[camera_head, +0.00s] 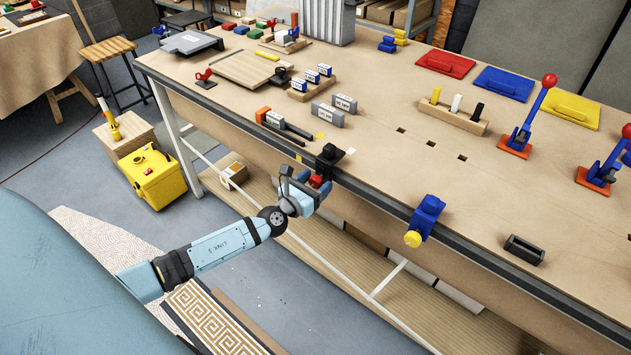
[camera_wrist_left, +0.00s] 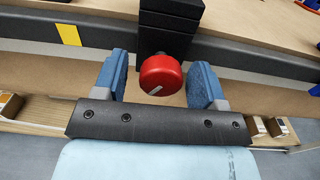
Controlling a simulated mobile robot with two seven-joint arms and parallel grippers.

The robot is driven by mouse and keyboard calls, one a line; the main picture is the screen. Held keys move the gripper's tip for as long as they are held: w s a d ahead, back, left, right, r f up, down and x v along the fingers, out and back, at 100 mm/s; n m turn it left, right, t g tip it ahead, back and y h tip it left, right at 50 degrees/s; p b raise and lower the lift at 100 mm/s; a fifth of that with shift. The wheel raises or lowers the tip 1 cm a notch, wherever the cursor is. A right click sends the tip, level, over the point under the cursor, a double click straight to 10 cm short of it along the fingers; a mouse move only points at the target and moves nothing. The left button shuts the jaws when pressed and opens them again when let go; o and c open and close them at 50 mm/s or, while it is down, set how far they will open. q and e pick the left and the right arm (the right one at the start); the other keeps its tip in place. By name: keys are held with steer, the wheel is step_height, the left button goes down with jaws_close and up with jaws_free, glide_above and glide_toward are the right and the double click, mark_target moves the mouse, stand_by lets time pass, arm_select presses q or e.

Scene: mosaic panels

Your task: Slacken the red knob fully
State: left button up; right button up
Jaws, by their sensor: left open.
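The red knob (camera_wrist_left: 161,75) is a round red cap with a white mark on its face, mounted on a black block (camera_wrist_left: 170,28) at the table's front edge. In the head view the red knob (camera_head: 316,181) shows just below the black block (camera_head: 328,160). My left gripper (camera_head: 308,188) is open. In the left wrist view its blue fingers (camera_wrist_left: 161,78) stand on either side of the red knob, with a visible gap on both sides. My right gripper does not show.
The workbench (camera_head: 400,190) has a dark front edge. A blue clamp with a yellow knob (camera_head: 425,220) sits on that edge to the right. A black holder (camera_head: 524,249) lies further right. A yellow patch (camera_wrist_left: 69,34) is left of the block. A lower shelf (camera_head: 330,245) runs underneath.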

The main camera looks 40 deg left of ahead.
arm_select(q)
steer(key=c, duration=0.9)
